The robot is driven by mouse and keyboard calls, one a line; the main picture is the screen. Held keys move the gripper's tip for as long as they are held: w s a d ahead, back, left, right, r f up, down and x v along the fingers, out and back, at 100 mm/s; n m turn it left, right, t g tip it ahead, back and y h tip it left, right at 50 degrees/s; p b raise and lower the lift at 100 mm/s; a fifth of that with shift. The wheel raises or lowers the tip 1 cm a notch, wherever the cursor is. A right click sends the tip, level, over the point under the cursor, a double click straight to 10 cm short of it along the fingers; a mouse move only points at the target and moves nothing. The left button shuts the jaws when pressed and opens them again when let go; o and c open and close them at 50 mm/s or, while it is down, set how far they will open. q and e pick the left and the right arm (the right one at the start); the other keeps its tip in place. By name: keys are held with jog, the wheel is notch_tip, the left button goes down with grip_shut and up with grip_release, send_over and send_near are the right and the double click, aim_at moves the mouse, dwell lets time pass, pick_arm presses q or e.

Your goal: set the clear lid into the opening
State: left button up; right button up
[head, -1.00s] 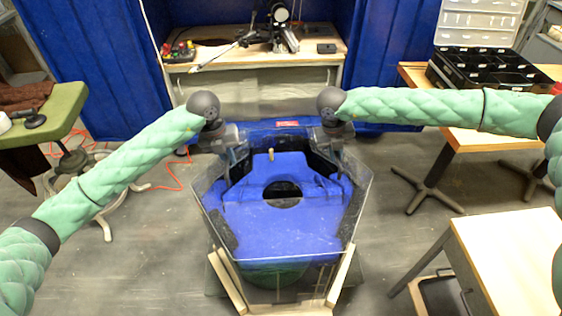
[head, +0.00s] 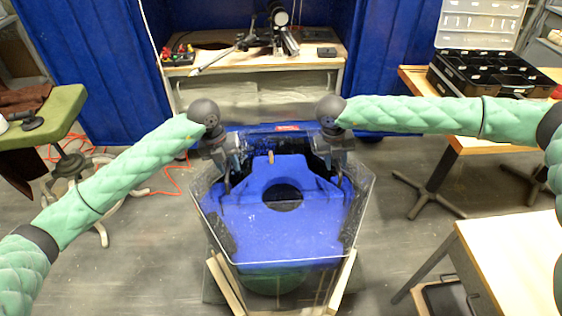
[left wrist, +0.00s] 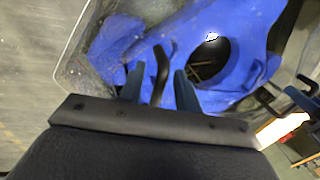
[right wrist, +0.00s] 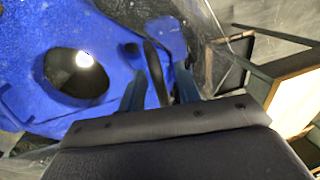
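The clear lid (head: 217,238) is a many-sided transparent sheet over the blue tank body (head: 290,232). Its rounded edge also shows in the left wrist view (left wrist: 66,82). How high it sits over the opening I cannot tell. My left gripper (head: 229,178) is at its left rear. In the left wrist view, a black handle (left wrist: 160,65) stands between my two blue fingers, with gaps at both sides. My right gripper (head: 334,165) is at the right rear; a black handle (right wrist: 153,65) likewise stands between its parted fingers.
The tank rests on a wooden frame (head: 228,285). A light table (head: 510,250) stands at the right front, and a bench with a black organiser (head: 490,75) stands behind it. A green stool (head: 55,118) is at the left. Grey floor lies between.

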pick_arm(q)
jog(key=shift+r, duration=0.1)
pick_arm(e)
jog(key=shift+r, duration=0.1)
pick_arm(q)
notch_tip(320, 180, up, 12)
jog(key=a, duration=0.2)
jog(key=shift+a+f, duration=0.2)
pick_arm(e)
notch_tip(320, 180, up, 12)
jog(key=a, duration=0.2)
jog(key=shift+a+f, duration=0.15)
jog(key=shift+f, duration=0.1)
dwell(0.3)
